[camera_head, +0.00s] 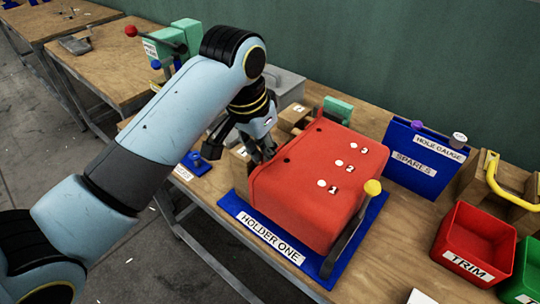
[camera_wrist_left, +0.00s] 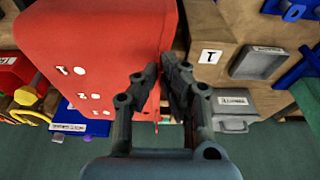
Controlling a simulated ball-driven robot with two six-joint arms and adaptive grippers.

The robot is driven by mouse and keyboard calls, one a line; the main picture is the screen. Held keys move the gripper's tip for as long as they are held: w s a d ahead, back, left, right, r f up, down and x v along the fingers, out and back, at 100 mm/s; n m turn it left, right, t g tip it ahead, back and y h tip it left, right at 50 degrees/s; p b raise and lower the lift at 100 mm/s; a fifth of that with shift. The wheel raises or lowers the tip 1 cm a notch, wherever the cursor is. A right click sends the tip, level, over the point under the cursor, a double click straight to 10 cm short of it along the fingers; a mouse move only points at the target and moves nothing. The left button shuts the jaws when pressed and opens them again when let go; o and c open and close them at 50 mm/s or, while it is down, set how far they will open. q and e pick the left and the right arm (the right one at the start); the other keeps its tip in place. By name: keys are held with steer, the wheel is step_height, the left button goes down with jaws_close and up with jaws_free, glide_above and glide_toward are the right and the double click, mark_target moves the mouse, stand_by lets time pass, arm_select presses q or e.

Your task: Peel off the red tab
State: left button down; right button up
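A large red block (camera_head: 318,185) with white spots numbered 1, 2 and 3 sits on a blue base (camera_head: 290,262) labelled HOLDER ONE. The red block also fills the upper left of the left wrist view (camera_wrist_left: 95,45). My left gripper (camera_head: 264,152) is at the block's far left edge, pointing down. In the left wrist view its fingers (camera_wrist_left: 160,72) are close together beside the block's side, with a narrow gap at the tips. I cannot make out a separate red tab; it may be hidden by the fingers. My right gripper is not in view.
A lever with a yellow knob (camera_head: 373,187) stands at the block's right front. A blue SPARES board (camera_head: 422,170) is behind right. A red TRIM bin (camera_head: 474,240) stands at right.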

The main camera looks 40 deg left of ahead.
arm_select(q)
steer(key=shift+w+v, duration=0.2)
steer(key=shift+v, duration=0.6)
steer(key=shift+w+v, duration=0.2)
steer(key=shift+v, duration=0.65)
steer(key=shift+w+v, duration=0.2)
steer(key=shift+v, duration=0.6)
steer(key=shift+r, duration=0.15)
